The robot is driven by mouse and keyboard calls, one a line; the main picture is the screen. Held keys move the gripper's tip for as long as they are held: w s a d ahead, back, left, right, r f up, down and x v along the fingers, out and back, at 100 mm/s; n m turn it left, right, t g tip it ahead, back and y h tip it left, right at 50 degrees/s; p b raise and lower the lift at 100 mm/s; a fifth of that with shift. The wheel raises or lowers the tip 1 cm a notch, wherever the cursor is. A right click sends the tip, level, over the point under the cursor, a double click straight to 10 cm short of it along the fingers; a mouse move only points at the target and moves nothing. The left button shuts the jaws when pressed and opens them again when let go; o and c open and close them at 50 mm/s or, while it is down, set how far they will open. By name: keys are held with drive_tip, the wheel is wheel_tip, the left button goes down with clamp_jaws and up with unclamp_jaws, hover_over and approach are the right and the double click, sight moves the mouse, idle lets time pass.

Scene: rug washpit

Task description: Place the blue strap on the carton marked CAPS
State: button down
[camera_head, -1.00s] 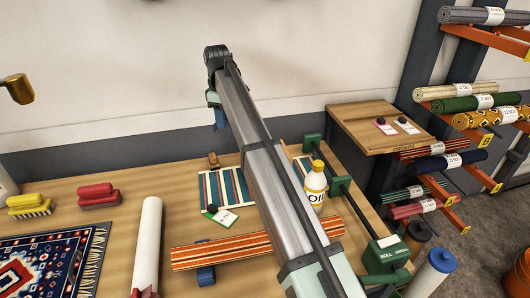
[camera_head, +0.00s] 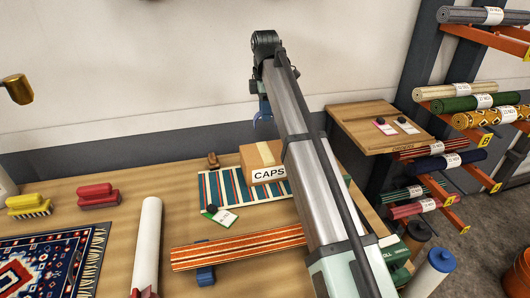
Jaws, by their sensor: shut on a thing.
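My gripper (camera_head: 262,101) is up in front of the pale wall, above the carton in the picture. It is shut on the blue strap (camera_head: 264,128), whose curved lower part hangs below the gripper, clear of the carton top in the picture. The jaws themselves are small and partly hidden by my arm.
A striped mat (camera_head: 222,190) with a green-edged card (camera_head: 219,215) lies by the carton. An orange striped runner (camera_head: 237,248) rests over a blue piece (camera_head: 205,276). A small wooden block (camera_head: 212,160) stands left of the carton. A wooden shelf (camera_head: 365,128) is at right.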

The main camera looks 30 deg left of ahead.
drive_tip(key=shift+f+n, duration=0.15)
drive_tip(key=shift+n, duration=0.15)
drive_tip(key=shift+f, duration=0.4)
hover_over(265, 152)
drive_tip(key=shift+f, duration=4.45)
drive_tip(key=shift+f, duration=0.15)
drive_tip(key=c, duration=0.9)
unclamp_jaws()
drive_tip(key=shift+o, duration=0.2)
wheel_tip(265, 152, up, 12)
drive_tip(key=shift+r, duration=0.15)
